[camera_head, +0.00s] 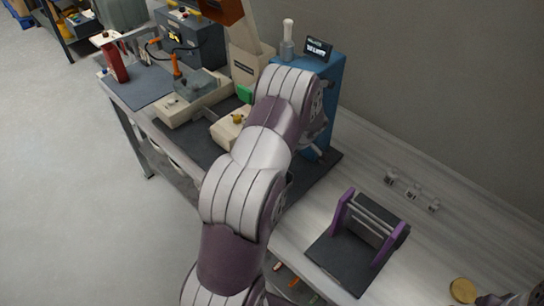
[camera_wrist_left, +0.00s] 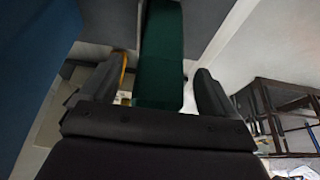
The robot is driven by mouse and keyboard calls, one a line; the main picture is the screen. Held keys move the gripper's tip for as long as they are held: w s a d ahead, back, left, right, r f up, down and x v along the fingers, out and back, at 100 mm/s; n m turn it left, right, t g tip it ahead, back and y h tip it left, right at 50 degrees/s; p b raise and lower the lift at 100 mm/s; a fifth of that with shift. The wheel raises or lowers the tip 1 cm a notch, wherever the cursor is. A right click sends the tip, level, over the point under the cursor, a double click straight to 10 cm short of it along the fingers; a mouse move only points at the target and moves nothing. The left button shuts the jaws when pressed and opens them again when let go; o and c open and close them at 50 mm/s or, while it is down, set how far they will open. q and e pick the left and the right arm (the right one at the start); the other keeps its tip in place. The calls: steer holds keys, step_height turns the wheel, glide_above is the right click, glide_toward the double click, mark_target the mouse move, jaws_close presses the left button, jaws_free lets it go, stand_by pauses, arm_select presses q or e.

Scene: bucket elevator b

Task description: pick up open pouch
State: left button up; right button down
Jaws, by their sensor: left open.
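I cannot single out an open pouch for sure. A green piece (camera_head: 244,93) shows just left of my arm's far end in the head view. In the left wrist view a dark green strip (camera_wrist_left: 160,60) runs between the two fingers of my left gripper (camera_wrist_left: 160,82). The fingers are apart, one on each side of the strip, and I cannot tell whether they touch it. My left arm crosses the middle of the head view and its gripper is hidden there.
A blue box-shaped unit (camera_head: 332,88) with a small display (camera_head: 318,49) stands behind my arm. Beige fixtures (camera_head: 186,103) are to the left, with a red object (camera_head: 117,64) beyond. A purple-sided stand (camera_head: 361,238) is on the right. Bench surface around several small grey pieces is clear.

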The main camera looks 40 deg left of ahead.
arm_select(q)
steer(key=p+x, duration=0.1)
steer(key=x, duration=0.3)
steer(key=shift+d, duration=0.1)
steer(key=c, duration=0.8)
arm_select(e)
step_height(320, 180, up, 2)
steer(key=shift+f, duration=0.1)
